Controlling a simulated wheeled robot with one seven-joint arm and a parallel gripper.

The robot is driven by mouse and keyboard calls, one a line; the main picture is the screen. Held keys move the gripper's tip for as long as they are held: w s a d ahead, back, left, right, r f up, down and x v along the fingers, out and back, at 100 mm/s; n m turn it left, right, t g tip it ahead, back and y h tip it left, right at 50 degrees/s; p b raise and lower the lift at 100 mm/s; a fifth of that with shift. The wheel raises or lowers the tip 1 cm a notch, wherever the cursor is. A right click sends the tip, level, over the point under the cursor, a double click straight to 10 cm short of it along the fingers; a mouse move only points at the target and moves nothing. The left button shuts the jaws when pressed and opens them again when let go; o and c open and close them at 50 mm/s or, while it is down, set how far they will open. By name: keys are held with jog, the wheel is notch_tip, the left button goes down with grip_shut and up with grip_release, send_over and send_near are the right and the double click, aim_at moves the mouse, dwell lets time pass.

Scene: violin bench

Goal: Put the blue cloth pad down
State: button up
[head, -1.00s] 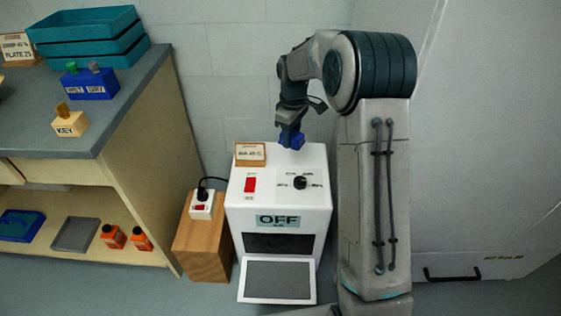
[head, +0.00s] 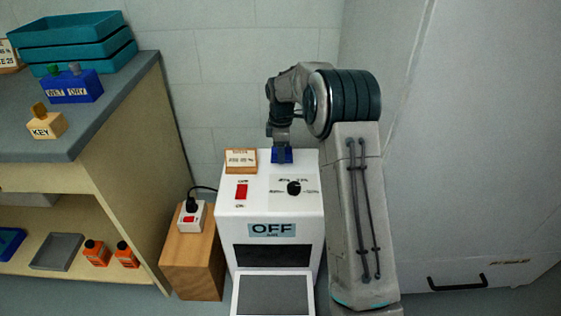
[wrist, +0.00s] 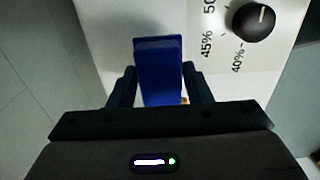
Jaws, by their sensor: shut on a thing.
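The blue cloth pad (wrist: 160,75) is between the two fingers of my gripper (wrist: 160,88), which is shut on it. In the head view the pad (head: 282,156) shows as a small blue block below my gripper (head: 282,150), at the back of the white box's top. The white box (head: 270,207) carries an OFF sign, a red switch (head: 241,191) and a black dial (head: 293,187). I cannot tell whether the pad touches the box top.
A small wooden sign (head: 241,160) stands on the box top, left of the pad. A white socket (head: 190,217) with a black plug sits on a wooden block (head: 193,266) to the left. A bench (head: 132,113) with teal crates (head: 75,45) is further left.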

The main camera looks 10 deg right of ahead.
notch_tip(320, 180, down, 3)
jog(key=shift+f+b, duration=0.2)
jog(key=shift+b, duration=0.2)
jog(key=o, duration=0.9)
jog(key=shift+f, duration=0.15)
notch_tip(320, 180, up, 12)
jog(key=p, duration=0.4)
jog(key=shift+r, duration=0.2)
jog(key=s+r+m, duration=0.1)
jog(key=s+m, duration=0.4)
jog(key=s, duration=0.7)
jog(key=s+r+m, duration=0.1)
jog(key=s+m, duration=0.4)
jog(key=s, duration=0.7)
jog(key=s+m+t, duration=0.1)
jog(key=s+m, duration=0.4)
jog(key=s, duration=0.7)
jog(key=shift+s+a+r+m, duration=0.1)
jog(key=shift+a+r+m, duration=0.05)
jog(key=shift+r+m, duration=0.2)
